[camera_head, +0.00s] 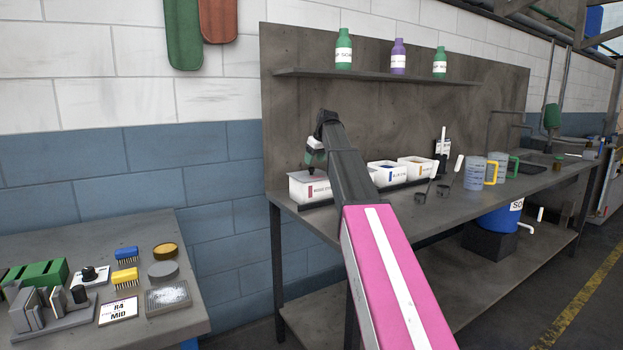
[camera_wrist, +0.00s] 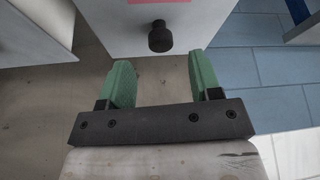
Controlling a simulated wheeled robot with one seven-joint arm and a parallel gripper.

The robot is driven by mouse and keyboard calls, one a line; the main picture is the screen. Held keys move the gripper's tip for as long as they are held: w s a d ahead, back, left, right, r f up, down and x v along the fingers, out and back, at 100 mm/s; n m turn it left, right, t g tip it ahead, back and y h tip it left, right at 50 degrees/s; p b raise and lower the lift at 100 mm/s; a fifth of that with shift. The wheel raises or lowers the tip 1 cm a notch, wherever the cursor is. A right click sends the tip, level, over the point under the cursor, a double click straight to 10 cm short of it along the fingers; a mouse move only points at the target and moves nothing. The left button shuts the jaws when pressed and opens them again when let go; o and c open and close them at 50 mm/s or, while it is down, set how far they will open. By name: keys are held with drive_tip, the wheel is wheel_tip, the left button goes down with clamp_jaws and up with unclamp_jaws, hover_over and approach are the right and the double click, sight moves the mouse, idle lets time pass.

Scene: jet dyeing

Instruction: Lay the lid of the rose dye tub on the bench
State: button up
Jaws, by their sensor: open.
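The rose dye tub (camera_head: 312,190) is a white box with a red-marked label, at the left end of the grey bench (camera_head: 478,197). Its white lid (camera_wrist: 115,22) is on it, with a dark round knob (camera_wrist: 160,37) standing up in the wrist view. My gripper (camera_head: 314,160) is over the tub, close above the lid. In the wrist view its green fingers (camera_wrist: 162,78) are open and empty, with the knob just beyond the tips, roughly between their lines. My arm hides part of the bench right of the tub.
A blue-labelled tub (camera_head: 386,174) and a yellow-labelled tub (camera_head: 416,169) stand further right. Ladles (camera_head: 420,196), a measuring jug (camera_head: 474,173) and other vessels follow. A shelf (camera_head: 400,75) with bottles runs above. Bare bench top shows along the front and at right.

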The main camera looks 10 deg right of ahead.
sight(312, 173)
drive_tip(key=x, duration=0.5)
drive_tip(key=shift+s, duration=0.15)
drive_tip(key=c, duration=1)
clamp_jaws()
drive_tip(key=shift+r, duration=0.15)
